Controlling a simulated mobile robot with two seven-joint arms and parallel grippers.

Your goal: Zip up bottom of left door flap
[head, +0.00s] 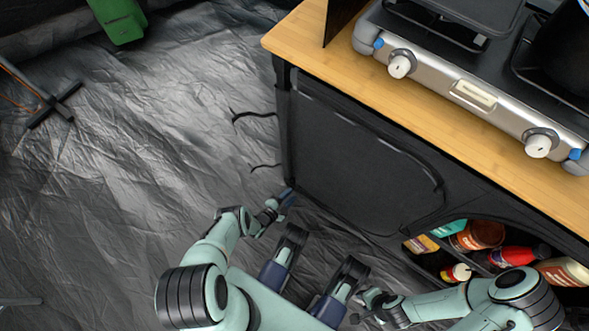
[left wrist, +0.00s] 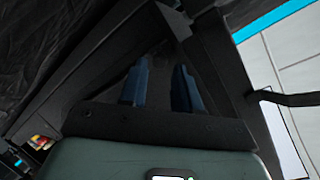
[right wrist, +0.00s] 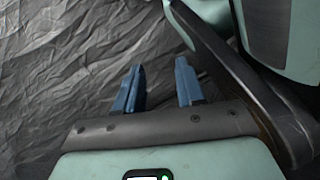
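The left door flap (head: 360,165) is a dark fabric panel on the front of the kitchen stand. It hangs over the left part of the opening, with a curved edge at its right. I cannot make out the zipper pull at its bottom. My left gripper (head: 287,196) is low beside the stand's front left corner, near the flap's lower left end. In the left wrist view its fingers (left wrist: 160,85) are apart, with dark surfaces behind them. My right gripper (head: 358,303) is low in front of the stand, apart from the flap. In the right wrist view its fingers (right wrist: 158,88) are open and empty over the grey floor.
The wooden counter (head: 300,40) bears a gas stove (head: 465,90). Bottles and packets (head: 485,235) fill the open compartment right of the flap. Black ties (head: 255,115) stick out from the stand's left side.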

